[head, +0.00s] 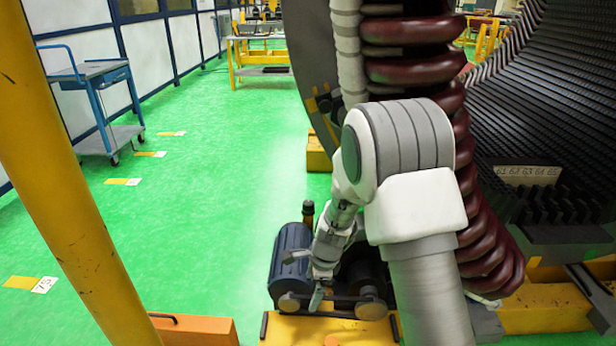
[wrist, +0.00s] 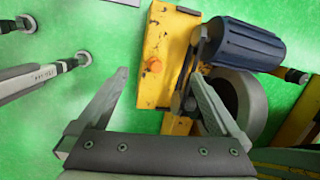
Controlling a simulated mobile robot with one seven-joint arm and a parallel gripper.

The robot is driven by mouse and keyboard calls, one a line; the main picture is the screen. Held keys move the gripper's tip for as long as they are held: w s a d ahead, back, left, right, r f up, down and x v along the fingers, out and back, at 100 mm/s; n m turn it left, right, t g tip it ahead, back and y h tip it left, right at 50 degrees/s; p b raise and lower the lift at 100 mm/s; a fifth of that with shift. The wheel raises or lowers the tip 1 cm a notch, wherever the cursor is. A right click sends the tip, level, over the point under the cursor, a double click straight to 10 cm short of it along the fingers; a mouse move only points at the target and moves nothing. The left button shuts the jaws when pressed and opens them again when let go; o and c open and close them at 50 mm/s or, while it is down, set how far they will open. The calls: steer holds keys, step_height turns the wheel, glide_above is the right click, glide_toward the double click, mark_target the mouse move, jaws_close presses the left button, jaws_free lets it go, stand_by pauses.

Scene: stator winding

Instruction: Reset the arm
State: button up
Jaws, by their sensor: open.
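My gripper (wrist: 158,105) is open and empty in the wrist view, its two fingers spread wide. Its right finger overlaps the motor unit in the picture; I cannot tell whether they touch. In the head view my gripper (head: 318,290) hangs low in front of the same unit, partly hidden by my arm. The unit has a dark blue ribbed motor (wrist: 245,45), a yellow base (wrist: 157,60) and a grey roller (wrist: 240,100). The motor also shows in the head view (head: 287,262).
A large stator with dark slots (head: 540,120) and thick dark red coils (head: 415,50) stands at the right. A yellow post (head: 60,180) rises at the left. A blue cart (head: 95,85) stands by the wall. The green floor (head: 210,190) between is clear.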

steer(key=s+d+r+n+t, duration=0.1)
steer(key=s+d+r+n, duration=0.25)
steer(key=r, duration=0.65)
steer(key=s+d+r+n+t, duration=0.15)
steer(key=s+r+n, duration=0.3)
steer(key=r, duration=0.55)
steer(key=s+d+r+n+t+h, duration=0.1)
steer(key=s+d+r+n, duration=0.35)
steer(key=s, duration=0.45)
steer(key=s+d+r+n+t+h, duration=0.1)
steer(key=s+d+r+n, duration=0.35)
steer(key=s, duration=0.45)
step_height(320, 180, up, 19)
steer(key=a+p, duration=0.1)
steer(key=p, duration=1.7)
steer(key=shift+w+p, duration=0.35)
steer(key=shift+p, duration=0.05)
steer(key=shift+r+g, duration=0.1)
steer(key=shift+g, duration=0.15)
